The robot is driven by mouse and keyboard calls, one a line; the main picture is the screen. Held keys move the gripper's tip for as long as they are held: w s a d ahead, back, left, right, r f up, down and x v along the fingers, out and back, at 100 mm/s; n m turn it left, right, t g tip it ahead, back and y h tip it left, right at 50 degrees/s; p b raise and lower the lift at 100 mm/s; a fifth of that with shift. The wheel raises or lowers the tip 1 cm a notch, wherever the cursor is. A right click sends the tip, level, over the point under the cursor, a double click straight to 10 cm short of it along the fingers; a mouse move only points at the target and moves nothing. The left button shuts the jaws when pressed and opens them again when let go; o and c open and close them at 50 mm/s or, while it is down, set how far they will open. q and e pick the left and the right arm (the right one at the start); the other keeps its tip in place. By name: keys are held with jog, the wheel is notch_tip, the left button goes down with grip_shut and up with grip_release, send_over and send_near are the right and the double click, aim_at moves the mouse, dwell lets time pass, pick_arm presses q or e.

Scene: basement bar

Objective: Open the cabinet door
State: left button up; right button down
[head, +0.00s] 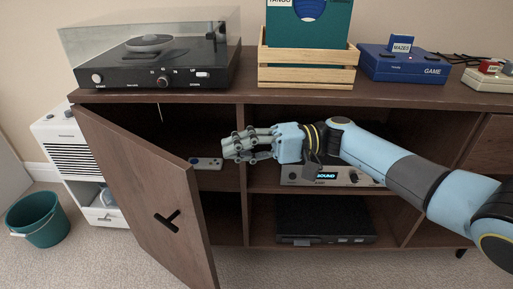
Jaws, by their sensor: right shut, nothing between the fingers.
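The cabinet (385,98) is dark brown wood with open shelves. The compartment behind the door shows a small grey remote (207,163) on a shelf. My right gripper (232,147) is shut and empty. It is to the right of the door's free edge, in front of the shelf opening, apart from the handle. My left gripper is not in view.
A turntable (150,77), a wooden record crate (305,76) and a blue game console (400,68) stand on top. A silver receiver (340,179) and a black player (320,220) fill the middle shelves. A green bucket (40,220) stands at the left on carpet.

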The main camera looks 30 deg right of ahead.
jog(key=a, duration=0.6)
jog(key=shift+s+a, duration=0.25)
jog(key=shift+s, duration=0.05)
